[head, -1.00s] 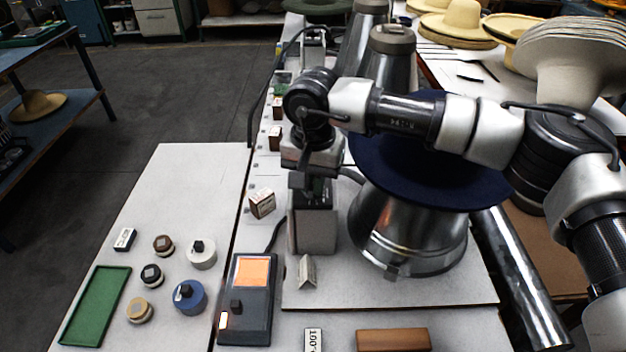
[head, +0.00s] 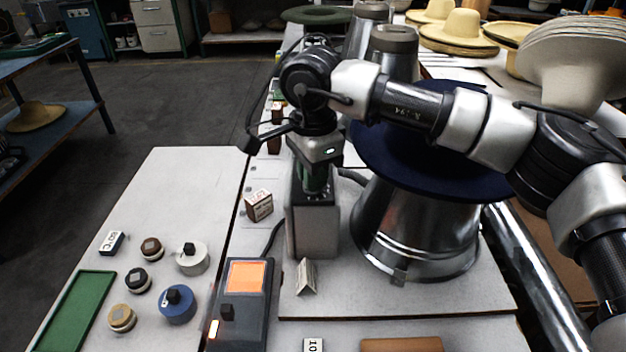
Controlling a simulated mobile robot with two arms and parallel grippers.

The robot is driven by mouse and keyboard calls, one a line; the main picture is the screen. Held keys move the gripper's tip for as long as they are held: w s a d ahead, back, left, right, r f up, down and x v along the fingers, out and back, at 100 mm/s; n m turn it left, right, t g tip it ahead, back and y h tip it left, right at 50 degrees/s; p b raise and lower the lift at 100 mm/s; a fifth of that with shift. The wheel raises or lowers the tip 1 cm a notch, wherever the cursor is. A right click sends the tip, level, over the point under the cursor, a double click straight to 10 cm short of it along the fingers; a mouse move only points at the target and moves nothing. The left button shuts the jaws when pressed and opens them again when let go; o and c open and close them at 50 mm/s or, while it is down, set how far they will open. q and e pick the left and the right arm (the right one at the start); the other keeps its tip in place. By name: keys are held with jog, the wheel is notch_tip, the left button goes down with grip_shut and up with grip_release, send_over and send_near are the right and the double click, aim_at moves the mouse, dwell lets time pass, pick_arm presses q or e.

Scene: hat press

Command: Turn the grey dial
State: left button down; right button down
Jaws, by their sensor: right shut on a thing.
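My right gripper (head: 316,188) points down onto the top of an upright grey box (head: 314,232) beside the metal hat press (head: 415,240). It is shut on the grey dial at the top of this box; the fingers and wrist hide nearly all of the dial, and a dark green part shows between them. How far the dial is turned cannot be seen. The press carries a wide dark blue hat (head: 395,172), partly behind my right arm. My left gripper is not in view.
A control box (head: 245,290) with a lit orange screen stands front left of the grey box. A small folded card (head: 306,277) and a small carton (head: 259,205) are close by. Several round knobbed pieces and a green tray (head: 75,312) lie on the left table.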

jog(key=shift+r+m+b, duration=0.1)
jog(key=shift+m+b, duration=0.25)
jog(key=shift+m, duration=0.75)
jog(key=c, duration=1.2)
grip_release()
notch_tip(320, 180, up, 11)
jog(key=shift+f, duration=0.1)
